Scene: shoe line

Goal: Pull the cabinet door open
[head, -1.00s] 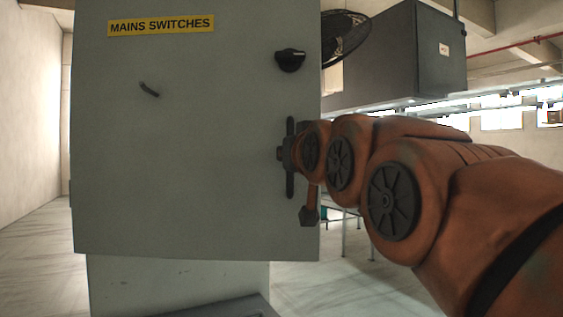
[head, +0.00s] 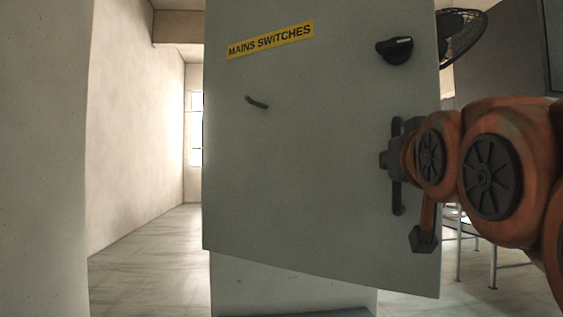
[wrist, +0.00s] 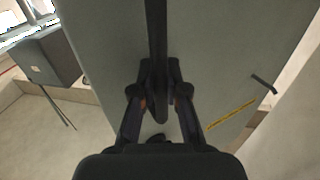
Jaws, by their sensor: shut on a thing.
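The grey-green cabinet door (head: 310,175) fills the middle of the head view. It bears a yellow MAINS SWITCHES label (head: 271,39) and a black knob (head: 394,50). Its right edge looks nearer to me than its left, so it stands at an angle; the inside of the cabinet is hidden. My gripper (head: 393,160) is at the black vertical handle (head: 398,195) near the right edge. In the wrist view, my gripper (wrist: 159,88) has one finger on each side of the handle bar (wrist: 157,40) and is shut on it.
A pale wall (head: 135,120) and open floor (head: 150,250) lie left of the cabinet. A wall or pillar (head: 43,160) stands close at the far left. A black fan (head: 460,35) and a dark grey box (head: 505,60) are behind at right. Thin metal legs (head: 493,255) stand behind my arm.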

